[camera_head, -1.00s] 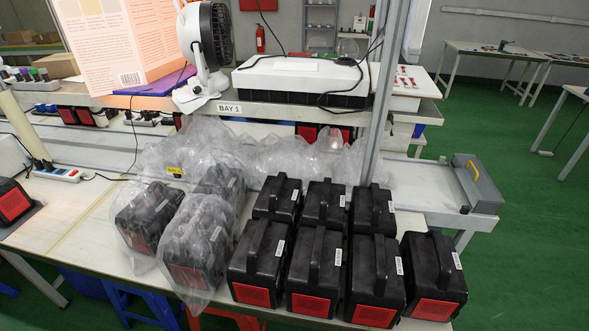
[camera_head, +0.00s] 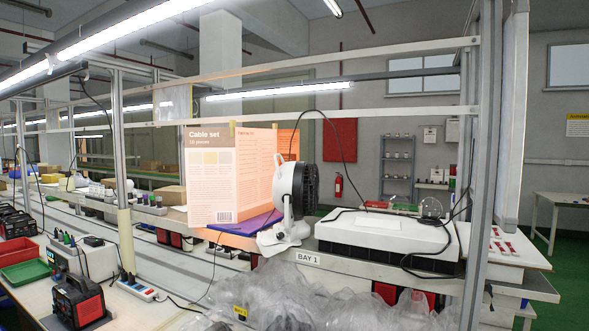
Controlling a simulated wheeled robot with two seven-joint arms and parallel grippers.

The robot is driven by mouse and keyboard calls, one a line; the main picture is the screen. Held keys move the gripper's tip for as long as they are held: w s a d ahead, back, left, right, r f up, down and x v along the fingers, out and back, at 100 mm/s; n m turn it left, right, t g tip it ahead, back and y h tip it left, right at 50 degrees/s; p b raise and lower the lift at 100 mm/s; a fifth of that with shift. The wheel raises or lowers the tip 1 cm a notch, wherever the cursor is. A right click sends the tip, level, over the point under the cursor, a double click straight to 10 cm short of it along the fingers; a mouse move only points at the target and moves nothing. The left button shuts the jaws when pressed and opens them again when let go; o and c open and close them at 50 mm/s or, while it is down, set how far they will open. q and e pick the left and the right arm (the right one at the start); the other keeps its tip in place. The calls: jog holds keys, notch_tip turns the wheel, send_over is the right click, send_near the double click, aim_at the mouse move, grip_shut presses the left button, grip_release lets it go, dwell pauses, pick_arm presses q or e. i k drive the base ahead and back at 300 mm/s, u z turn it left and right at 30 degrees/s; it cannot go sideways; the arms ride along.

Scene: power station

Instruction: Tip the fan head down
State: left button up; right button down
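The white fan (camera_head: 288,200) stands on the raised shelf at the middle of the head view, just behind the BAY 1 label. Its round head with a dark grille (camera_head: 305,187) faces right and looks close to upright. Its white base (camera_head: 283,236) rests on the shelf, and a black cable arches up from behind the head. Neither of my grippers shows in the head view.
An open "Cable set" leaflet (camera_head: 215,180) stands left of the fan. A white-topped box (camera_head: 385,237) lies to its right. Clear plastic wrap (camera_head: 320,295) heaps below the shelf front. A metal frame post (camera_head: 476,180) rises at the right.

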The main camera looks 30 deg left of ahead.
aim_at(293, 178)
jog(key=k, duration=0.5)
jog(key=u, duration=1.75)
jog(key=i, duration=1.15)
jog(key=z, duration=2.35)
